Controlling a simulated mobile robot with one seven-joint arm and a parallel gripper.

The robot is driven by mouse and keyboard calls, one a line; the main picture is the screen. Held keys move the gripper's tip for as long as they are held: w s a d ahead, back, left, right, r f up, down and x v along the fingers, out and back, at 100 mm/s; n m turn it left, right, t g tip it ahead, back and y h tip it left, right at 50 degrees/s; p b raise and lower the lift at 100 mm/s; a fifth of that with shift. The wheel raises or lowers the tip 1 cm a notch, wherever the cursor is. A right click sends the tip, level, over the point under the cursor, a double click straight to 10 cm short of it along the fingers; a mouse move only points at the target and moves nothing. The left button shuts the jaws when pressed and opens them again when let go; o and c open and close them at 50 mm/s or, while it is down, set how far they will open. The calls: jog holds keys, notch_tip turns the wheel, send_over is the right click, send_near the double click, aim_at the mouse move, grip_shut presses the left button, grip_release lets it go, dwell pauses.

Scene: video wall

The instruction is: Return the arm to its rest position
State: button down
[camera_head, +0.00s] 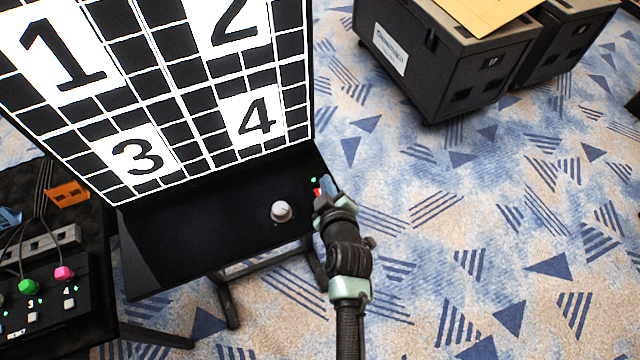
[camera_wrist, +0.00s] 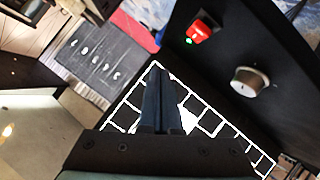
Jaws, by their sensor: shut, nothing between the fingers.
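My arm reaches up from the bottom of the head view. My gripper (camera_head: 326,188) is at the right end of the black ledge (camera_head: 185,235) below the video wall (camera_head: 190,100). In the wrist view its two dark fingers (camera_wrist: 158,75) lie together with nothing between them. A red switch (camera_wrist: 200,30) with a green light is ahead of the fingers and to their right, apart from them in the picture. In the head view the gripper partly hides this switch (camera_head: 318,192). A whitish round knob (camera_head: 281,211) stands on the ledge, left of the gripper; it also shows in the wrist view (camera_wrist: 248,82).
A dark table at left holds a control box (camera_head: 45,300) with green and pink knobs, cables and an orange piece (camera_head: 67,194). Dark cases (camera_head: 450,60) stand at upper right, one with a yellowish sheet on top. Patterned carpet (camera_head: 500,250) right of my arm is clear.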

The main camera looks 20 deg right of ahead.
dwell(0.5)
jog(key=w+a+r+m+t+b, duration=0.1)
jog(key=w+a+r+t+b, duration=0.2)
jog(key=r, duration=1.3)
jog(key=w+a+r+t, duration=0.3)
jog(key=w+r+t, duration=0.1)
jog(key=r, duration=1.2)
jog(key=s+a+r+m+t+y+b, duration=0.1)
jog(key=s+a+r+t, duration=0.1)
jog(key=s+r, duration=0.4)
jog(key=s+a+r+m+t+y+b, duration=0.1)
jog(key=s+a+r+t, duration=0.2)
jog(key=r, duration=0.9)
jog(key=s+a+r+m+t+b, duration=0.1)
jog(key=s+a+r+m+t, duration=0.1)
jog(key=s+a+r, duration=0.3)
jog(key=s+r+t, duration=0.1)
jog(key=s+r, duration=0.2)
jog(key=r, duration=0.1)
jog(key=shift+s+r+y, duration=0.3)
jog(key=shift+r+y, duration=0.1)
